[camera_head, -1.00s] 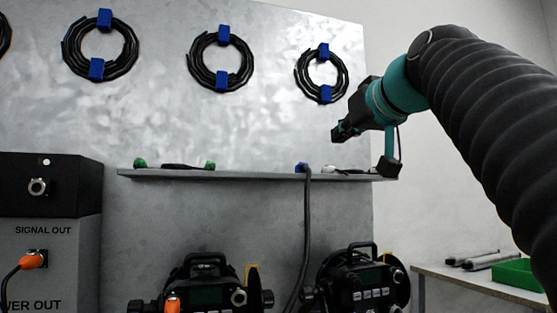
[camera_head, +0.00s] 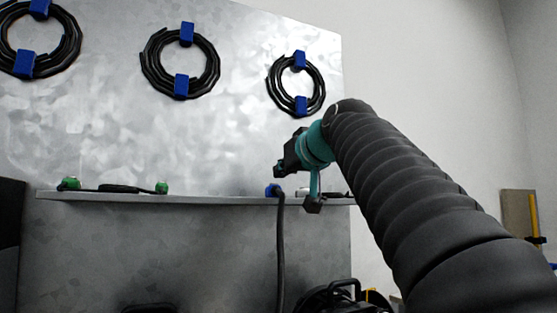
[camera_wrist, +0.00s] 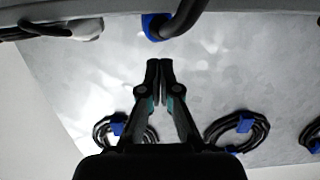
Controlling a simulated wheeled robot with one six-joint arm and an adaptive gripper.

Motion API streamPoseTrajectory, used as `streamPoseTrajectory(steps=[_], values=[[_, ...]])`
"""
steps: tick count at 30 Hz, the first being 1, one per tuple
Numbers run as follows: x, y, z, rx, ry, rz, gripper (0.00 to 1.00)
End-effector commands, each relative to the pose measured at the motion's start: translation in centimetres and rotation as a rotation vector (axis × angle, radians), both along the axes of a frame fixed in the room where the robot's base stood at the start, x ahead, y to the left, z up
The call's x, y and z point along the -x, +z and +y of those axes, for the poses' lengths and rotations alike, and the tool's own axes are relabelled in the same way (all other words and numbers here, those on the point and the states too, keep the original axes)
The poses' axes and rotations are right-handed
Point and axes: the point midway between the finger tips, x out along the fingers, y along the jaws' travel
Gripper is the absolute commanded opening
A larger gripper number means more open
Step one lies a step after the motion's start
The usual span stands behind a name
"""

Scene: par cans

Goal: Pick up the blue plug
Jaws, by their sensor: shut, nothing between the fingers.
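The blue plug (camera_head: 272,190) lies on the narrow shelf (camera_head: 215,198), with its thick black cable hanging over the front edge. In the wrist view the blue plug (camera_wrist: 152,27) shows at the top, just beyond the fingertips, with the cable curving off it. My gripper (camera_head: 279,170) is just above the plug in the head view, apart from it. In the wrist view my gripper (camera_wrist: 159,66) has its fingertips together with nothing between them.
Green plugs (camera_head: 69,184) with a black cable lie on the shelf's left part. A white plug (camera_wrist: 84,29) lies beside the blue one in the wrist view. Coiled cables with blue straps (camera_head: 297,84) hang on the metal panel (camera_head: 110,130). A par can (camera_head: 335,299) stands below.

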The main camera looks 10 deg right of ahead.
Motion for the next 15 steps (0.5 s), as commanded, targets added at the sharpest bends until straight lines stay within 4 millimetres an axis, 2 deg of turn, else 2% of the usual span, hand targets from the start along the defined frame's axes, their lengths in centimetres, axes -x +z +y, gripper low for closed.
streamPoseTrajectory(steps=[1,6,9,15], values=[[-1.0,0.2,0.3,0.000,0.003,0.002,0.00],[-3.3,0.2,0.8,0.000,0.002,0.000,0.00],[-3.2,-1.3,0.7,0.000,0.001,0.000,0.00],[-3.2,-1.7,0.7,0.000,0.001,0.001,0.00]])
